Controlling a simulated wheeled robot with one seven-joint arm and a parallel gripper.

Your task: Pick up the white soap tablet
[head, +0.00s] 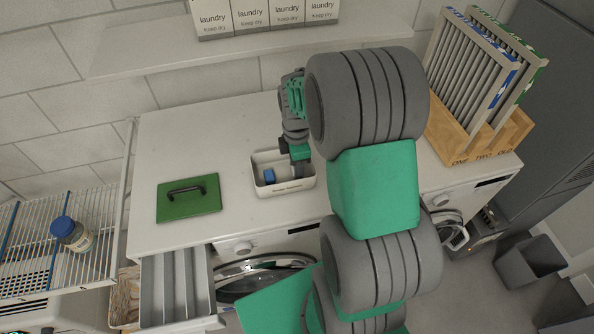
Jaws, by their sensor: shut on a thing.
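A small off-white bin (268,188) stands on the white worktop. A blue tablet (269,176) lies at the left inside it. My gripper (297,172) reaches down into the right part of the bin, beside the blue tablet. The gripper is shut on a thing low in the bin. That thing is too small and too hidden by the fingers to make out clearly; its place fits the white soap tablet. No other white tablet shows in the bin.
A green board with a dark handle (188,198) lies left of the bin. A wooden rack with framed filters (477,135) stands at the right. A shelf with laundry boxes (265,12) is above. An open drawer (175,288) and a wire rack with a blue-capped jar (73,234) are at lower left.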

